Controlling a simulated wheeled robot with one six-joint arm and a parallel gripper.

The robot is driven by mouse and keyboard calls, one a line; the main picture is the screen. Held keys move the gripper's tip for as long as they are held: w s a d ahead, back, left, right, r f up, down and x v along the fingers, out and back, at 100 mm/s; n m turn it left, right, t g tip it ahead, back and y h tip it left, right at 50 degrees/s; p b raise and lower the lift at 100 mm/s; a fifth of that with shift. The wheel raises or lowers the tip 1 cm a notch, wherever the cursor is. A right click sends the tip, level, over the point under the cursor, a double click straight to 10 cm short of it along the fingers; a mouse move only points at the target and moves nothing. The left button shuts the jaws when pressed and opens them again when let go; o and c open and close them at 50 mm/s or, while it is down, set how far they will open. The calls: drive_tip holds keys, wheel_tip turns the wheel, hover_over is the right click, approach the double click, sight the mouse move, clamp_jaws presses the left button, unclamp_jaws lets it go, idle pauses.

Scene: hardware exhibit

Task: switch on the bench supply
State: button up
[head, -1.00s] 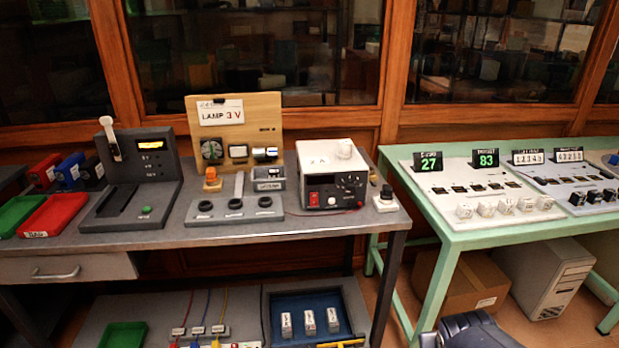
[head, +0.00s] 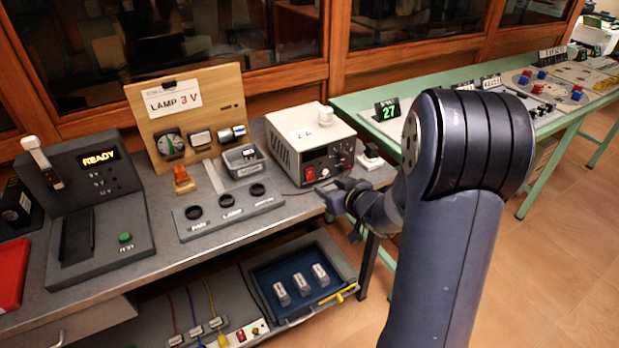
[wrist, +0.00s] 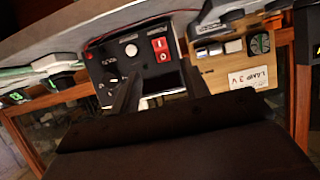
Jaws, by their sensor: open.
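The bench supply (head: 312,140) is a white box with a dark front panel, standing at the right part of the grey bench. Its red rocker switch (head: 310,175) is at the lower left of the panel. In the wrist view the panel (wrist: 130,58) appears upside down, with the red switch (wrist: 160,48) at its upper right and a pale round knob beside it. My gripper (head: 330,193) is open and empty in front of the panel, apart from it. Its two dark fingers (wrist: 157,88) point at the panel in the wrist view. I cannot tell the switch's position.
A lamp board (head: 205,110) marked "LAMP 3 V" stands left of the supply, behind a grey plate with round sockets (head: 230,213). A grey tester (head: 75,195) showing "READY" is further left. A small black-knobbed box (head: 372,155) sits right of the supply. A green table (head: 350,103) is beyond.

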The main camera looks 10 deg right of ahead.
sight(311, 178)
drive_tip(key=x, duration=0.8)
drive_tip(key=shift+w+a+f, duration=0.15)
drive_tip(key=shift+w+f, duration=0.05)
drive_tip(key=shift+w, duration=0.1)
drive_tip(key=shift+c, duration=0.3)
